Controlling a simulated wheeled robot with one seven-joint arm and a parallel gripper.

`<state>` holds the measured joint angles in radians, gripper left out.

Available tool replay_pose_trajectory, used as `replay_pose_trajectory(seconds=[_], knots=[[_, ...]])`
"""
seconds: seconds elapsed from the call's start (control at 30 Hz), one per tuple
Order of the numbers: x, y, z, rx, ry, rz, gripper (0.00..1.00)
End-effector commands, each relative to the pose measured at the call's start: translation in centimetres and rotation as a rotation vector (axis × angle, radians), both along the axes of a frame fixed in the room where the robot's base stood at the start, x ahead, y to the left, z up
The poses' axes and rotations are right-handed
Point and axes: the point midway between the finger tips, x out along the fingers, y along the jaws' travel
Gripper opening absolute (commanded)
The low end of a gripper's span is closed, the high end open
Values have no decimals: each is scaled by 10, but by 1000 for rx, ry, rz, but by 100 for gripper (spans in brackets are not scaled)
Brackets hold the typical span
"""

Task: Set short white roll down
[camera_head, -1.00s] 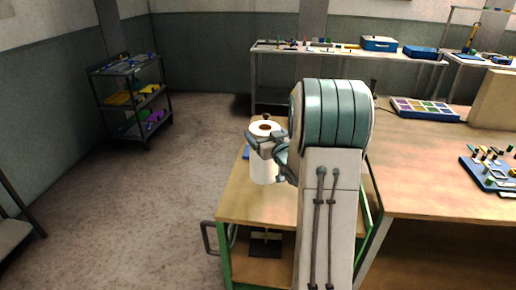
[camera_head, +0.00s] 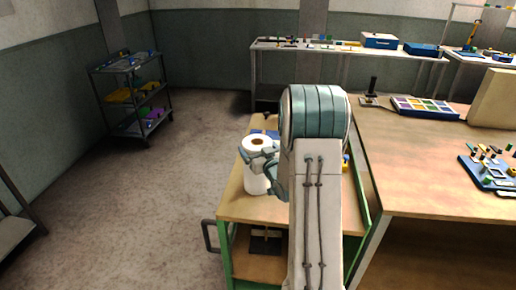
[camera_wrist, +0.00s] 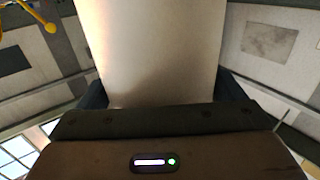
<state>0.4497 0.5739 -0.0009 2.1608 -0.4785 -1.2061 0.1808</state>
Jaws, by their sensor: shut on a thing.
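The short white roll (camera_head: 256,178) stands upright over the wooden top of a green-framed cart (camera_head: 237,205), near its left edge. Its brown core shows at the top. My gripper (camera_head: 262,160) is shut on the roll near its upper part. In the wrist view the roll (camera_wrist: 160,50) fills the middle, between the two dark fingers of my gripper (camera_wrist: 165,92). I cannot tell for sure whether its base touches the cart top.
A blue item (camera_head: 262,133) lies behind the roll on the cart. A large wooden table (camera_head: 425,165) stands to the right, with a multicoloured tray (camera_head: 425,107) and a blue board of pegs (camera_head: 490,170). A dark shelf trolley (camera_head: 132,98) stands at the far left. The cart top in front of the roll is clear.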

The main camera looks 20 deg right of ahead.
Motion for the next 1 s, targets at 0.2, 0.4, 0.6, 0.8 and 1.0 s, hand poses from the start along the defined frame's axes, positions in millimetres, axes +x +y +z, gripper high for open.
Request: replay_pose_trajectory(seconds=[0.2,0.4,0.6,0.8,1.0], knots=[[0,0,-2,0,0,0,97],[0,0,-2,0,0,0,100],[-4,-1,0,0,1,-1,100],[-42,-1,-2,0,0,-4,100],[-85,0,-2,1,-1,-2,100]])
